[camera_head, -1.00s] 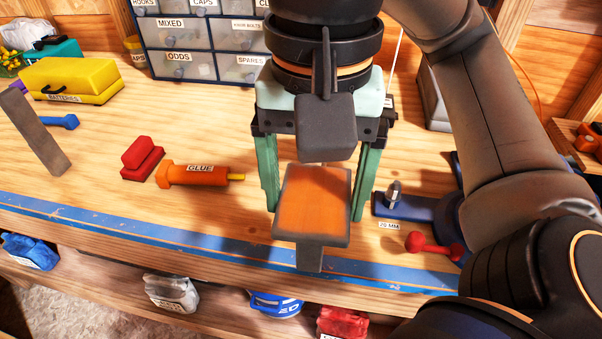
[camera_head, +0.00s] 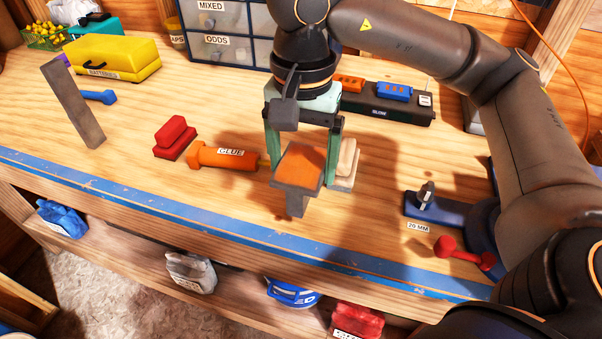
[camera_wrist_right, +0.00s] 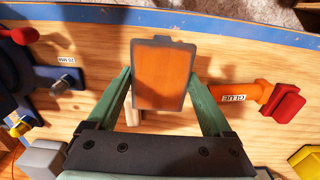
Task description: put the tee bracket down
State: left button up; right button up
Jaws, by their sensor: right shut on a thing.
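The tee bracket (camera_head: 299,165) has a flat orange top with grey edges and a grey stem pointing down. My right gripper (camera_head: 304,158) is shut on it, with a green finger on either side. The bracket is over the bench top (camera_head: 230,205), a little back from the blue front edge; I cannot tell whether its stem touches the wood. In the right wrist view the bracket (camera_wrist_right: 161,75) shows its orange face between the fingers (camera_wrist_right: 160,98). My left gripper is not in view.
An orange glue tube (camera_head: 226,157) lies just left of the bracket, with a red block (camera_head: 174,138) beyond. A cream block (camera_head: 346,163) is close by the right finger. A black charger (camera_head: 392,106) sits behind. A blue fixture (camera_head: 440,208) and red dumbbell-shaped piece (camera_head: 464,253) are at right.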

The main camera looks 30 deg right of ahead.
jog(key=shift+w+f, duration=0.3)
jog(key=shift+f, duration=1.6)
jog(key=shift+f+b, duration=0.25)
jog(key=shift+b, duration=0.1)
jog(key=o, duration=0.8)
jog(key=shift+r, duration=0.1)
